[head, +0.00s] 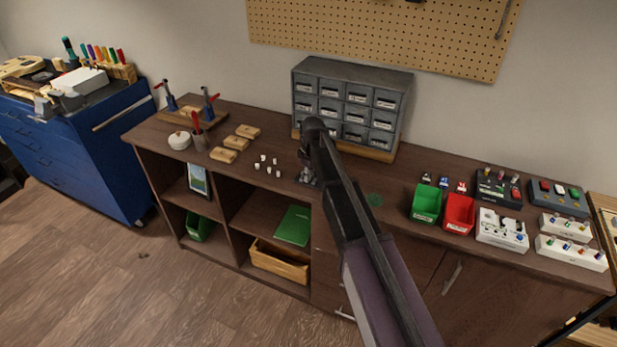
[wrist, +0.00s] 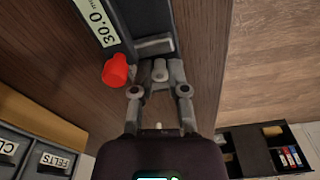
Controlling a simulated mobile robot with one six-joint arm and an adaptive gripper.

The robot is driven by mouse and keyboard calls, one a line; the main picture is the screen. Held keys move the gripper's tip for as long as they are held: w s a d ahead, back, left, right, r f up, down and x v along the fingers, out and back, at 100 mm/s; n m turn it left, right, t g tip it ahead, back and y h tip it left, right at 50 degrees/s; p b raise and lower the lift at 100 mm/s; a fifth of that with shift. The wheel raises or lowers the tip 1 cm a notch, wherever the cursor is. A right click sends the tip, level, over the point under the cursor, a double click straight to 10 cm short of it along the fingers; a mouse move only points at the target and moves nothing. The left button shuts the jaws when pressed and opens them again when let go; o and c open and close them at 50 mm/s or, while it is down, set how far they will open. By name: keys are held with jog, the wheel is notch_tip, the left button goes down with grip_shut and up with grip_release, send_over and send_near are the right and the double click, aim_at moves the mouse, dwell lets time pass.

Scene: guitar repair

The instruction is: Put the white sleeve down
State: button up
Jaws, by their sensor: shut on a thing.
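My gripper (wrist: 159,76) is low over the worktop near the drawer cabinet, and my arm hides most of what lies under it in the head view. It also shows in the head view (head: 308,176). In the wrist view its fingers are closed on a small pale piece, which I take to be the white sleeve (wrist: 160,68). Several small white pieces (head: 263,158) stand on the worktop to the left of my gripper in the head view. I cannot tell whether the held piece touches anything beneath it.
A dark box marked 30.0 (wrist: 148,14) and a red knob-like piece (wrist: 115,70) are close to my fingers. The grey drawer cabinet (head: 345,105) stands behind. Wooden blocks (head: 236,143) lie to the left; green (head: 427,203) and red (head: 459,213) bins stand to the right.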

aim_at(311, 182)
jog(key=shift+f, duration=0.15)
jog(key=o, duration=0.5)
jog(key=shift+c, duration=0.2)
notch_tip(311, 182, up, 12)
jog(key=p, duration=1.2)
jog(key=shift+s+d+r, duration=0.2)
jog(key=shift+d, duration=0.1)
dwell(0.6)
jog(key=s+d+m, duration=1.1)
jog(key=s+d, duration=1.1)
jog(key=s, duration=0.3)
jog(key=shift+s+m+h, duration=0.25)
jog(key=shift+m+h, duration=0.05)
jog(key=shift+m, duration=0.1)
